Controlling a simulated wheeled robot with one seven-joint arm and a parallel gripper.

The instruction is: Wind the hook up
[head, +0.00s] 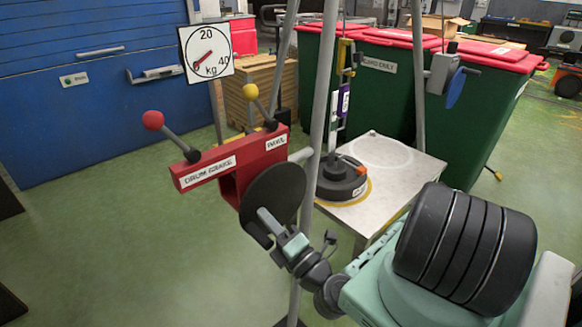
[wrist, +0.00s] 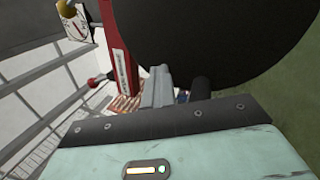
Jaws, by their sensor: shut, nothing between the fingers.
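A red winch frame (head: 232,162) stands at the centre of the head view, with labels "DRUM BRAKE" and "PAWL". The brake lever has a red ball (head: 153,120); the pawl lever has a yellow ball (head: 250,91). A large black disc (head: 277,190) is on the winch's near side and fills much of the wrist view (wrist: 210,40). My gripper (head: 262,213) is shut and empty in front of the disc; its fingers (wrist: 160,75) also show in the wrist view. A dark cylinder (wrist: 200,88) is beside the fingertips. A black weight (head: 342,182) with an orange part sits on the turntable. I cannot clearly make out the hook.
A dial gauge (head: 207,53) has its red needle pointing lower left. Grey poles (head: 318,110) rise beside the winch. A pale metal table (head: 410,168) bears the weight. Green bins with red lids (head: 392,85) and a blue cabinet (head: 90,120) stand behind. Green floor is free at left.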

